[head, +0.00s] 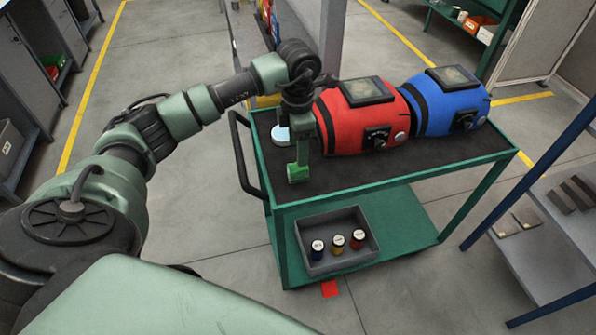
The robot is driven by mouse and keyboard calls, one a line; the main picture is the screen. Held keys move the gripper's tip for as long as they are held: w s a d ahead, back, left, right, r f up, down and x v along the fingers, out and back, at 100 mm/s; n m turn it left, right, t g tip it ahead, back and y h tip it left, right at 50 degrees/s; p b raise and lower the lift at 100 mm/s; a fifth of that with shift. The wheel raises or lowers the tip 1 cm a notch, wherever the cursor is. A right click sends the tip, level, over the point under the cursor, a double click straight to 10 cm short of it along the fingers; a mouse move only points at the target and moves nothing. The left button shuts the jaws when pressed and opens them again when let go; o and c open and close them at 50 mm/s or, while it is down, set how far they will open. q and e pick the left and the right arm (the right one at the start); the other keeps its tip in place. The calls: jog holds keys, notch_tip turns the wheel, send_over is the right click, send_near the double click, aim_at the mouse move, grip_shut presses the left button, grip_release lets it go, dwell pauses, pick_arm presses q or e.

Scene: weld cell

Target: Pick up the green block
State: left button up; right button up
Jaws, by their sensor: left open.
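The green block (297,173) is near the front left edge of the dark top of the green cart (420,181). My left gripper (302,155) points down right at the block, its jaws open. The fingers overlap the block's upper part in the picture, so I cannot tell whether they touch it. My right gripper is not in view.
A red machine (352,120) and a blue machine (446,103) stand on the cart top, the red one close right of my gripper. A grey tray (369,252) with three small jars is on the lower shelf.

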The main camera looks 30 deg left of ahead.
aim_at(298, 172)
pick_arm(q)
notch_tip(298, 172, down, 7)
jog(key=shift+s+r+p, duration=0.1)
jog(key=shift+r+p, duration=0.1)
jog(key=shift+p, duration=0.85)
jog(key=shift+f, duration=0.55)
grip_shut()
